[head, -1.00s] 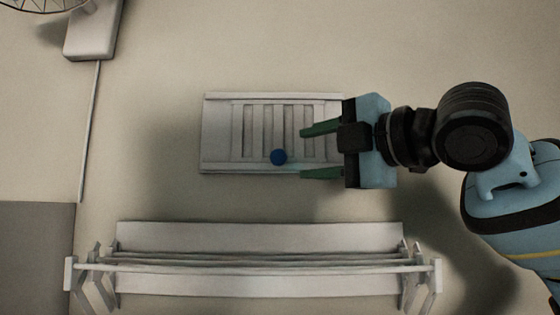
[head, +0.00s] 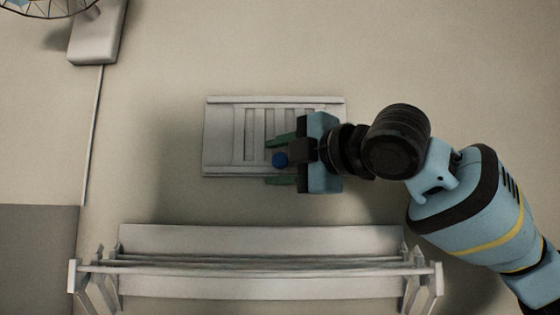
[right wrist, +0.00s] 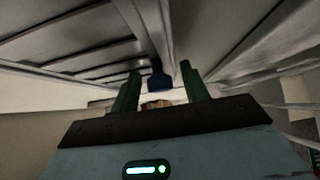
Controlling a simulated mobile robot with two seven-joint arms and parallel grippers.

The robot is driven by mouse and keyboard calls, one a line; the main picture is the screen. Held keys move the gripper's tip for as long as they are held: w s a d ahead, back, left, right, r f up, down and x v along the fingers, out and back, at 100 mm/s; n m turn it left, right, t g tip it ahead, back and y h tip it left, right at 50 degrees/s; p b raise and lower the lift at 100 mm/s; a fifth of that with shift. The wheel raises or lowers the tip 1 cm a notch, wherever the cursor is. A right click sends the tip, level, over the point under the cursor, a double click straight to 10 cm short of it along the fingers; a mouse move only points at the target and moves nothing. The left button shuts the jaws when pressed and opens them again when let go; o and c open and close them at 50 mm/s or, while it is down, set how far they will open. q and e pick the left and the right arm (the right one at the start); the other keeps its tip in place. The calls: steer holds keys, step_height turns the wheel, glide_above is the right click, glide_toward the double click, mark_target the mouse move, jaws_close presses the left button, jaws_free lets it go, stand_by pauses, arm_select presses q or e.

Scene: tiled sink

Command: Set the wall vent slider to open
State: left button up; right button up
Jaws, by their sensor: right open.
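The wall vent (head: 222,140) is a pale rectangular panel with upright slats, in the middle of the head view. Its blue round slider knob (head: 280,159) sits low on the panel, right of the vent's left end. My right gripper (head: 280,160) is open, with its green fingers pointing left, one above and one below the knob in the head view. In the right wrist view the blue knob (right wrist: 159,78) shows between the fingers, near the tips. I cannot tell whether a finger touches it. The gripper and wrist hide the vent's right part. My left gripper is not in view.
A pale wall rack (head: 260,240) with rails is mounted below the vent. A white box (head: 97,35) with a cable below it and part of a wire-caged round thing (head: 45,8) are at the top left. The wall above the vent is bare.

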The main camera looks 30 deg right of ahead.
steer(key=shift+c, duration=0.5)
jaws_close()
steer(key=shift+w+a, duration=0.2)
steer(key=shift+a, duration=0.3)
steer(key=shift+w+a, duration=0.2)
steer(key=shift+a, duration=0.3)
steer(key=shift+s, duration=0.1)
steer(key=shift+c, duration=1.6)
jaws_free()
steer(key=o, duration=0.4)
steer(key=shift+w+a, duration=0.15)
steer(key=shift+w, duration=0.05)
steer(key=shift+s, duration=0.1)
